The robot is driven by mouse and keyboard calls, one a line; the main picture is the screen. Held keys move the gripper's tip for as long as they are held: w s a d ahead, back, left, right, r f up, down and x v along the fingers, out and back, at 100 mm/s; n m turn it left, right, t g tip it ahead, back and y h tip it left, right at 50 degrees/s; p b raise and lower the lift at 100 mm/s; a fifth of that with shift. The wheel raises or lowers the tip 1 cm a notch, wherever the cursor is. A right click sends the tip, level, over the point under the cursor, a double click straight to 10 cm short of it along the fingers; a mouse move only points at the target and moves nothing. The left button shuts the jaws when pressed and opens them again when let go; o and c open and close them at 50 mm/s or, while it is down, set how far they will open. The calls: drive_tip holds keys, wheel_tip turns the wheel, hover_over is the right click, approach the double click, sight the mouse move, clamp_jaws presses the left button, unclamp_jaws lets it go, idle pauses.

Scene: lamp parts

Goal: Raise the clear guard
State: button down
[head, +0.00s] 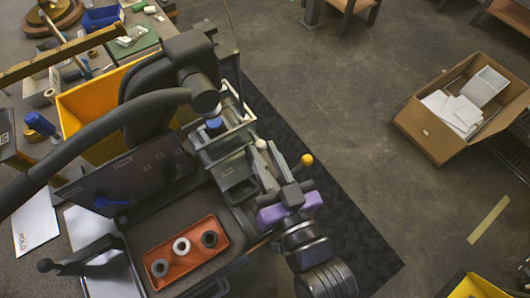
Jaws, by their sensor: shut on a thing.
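The clear guard (228,129) is a see-through panel in a pale frame on the bench machine at the centre of the head view. A blue part (215,125) shows behind it. My gripper (263,157), with a purple section behind it, reaches in from the lower right. How far the guard is raised is hard to tell.
A lever with a yellow knob (306,160) stands just right of my gripper. An orange tray (185,254) with several rings lies in front. A yellow bin (84,107) is at the left. An open cardboard box (419,126) lies on the floor at right, with clear floor between.

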drive_tip(key=shift+r, duration=0.1)
wheel_tip(320, 180, up, 10)
drive_tip(key=p, duration=0.8)
drive_tip(key=shift+r, duration=0.1)
drive_tip(key=c, duration=1.4)
unclamp_jaws()
drive_tip(key=shift+c, duration=0.2)
drive_tip(key=shift+o, duration=1.2)
drive_tip(key=shift+s+f, duration=0.1)
drive_tip(key=shift+f, duration=0.15)
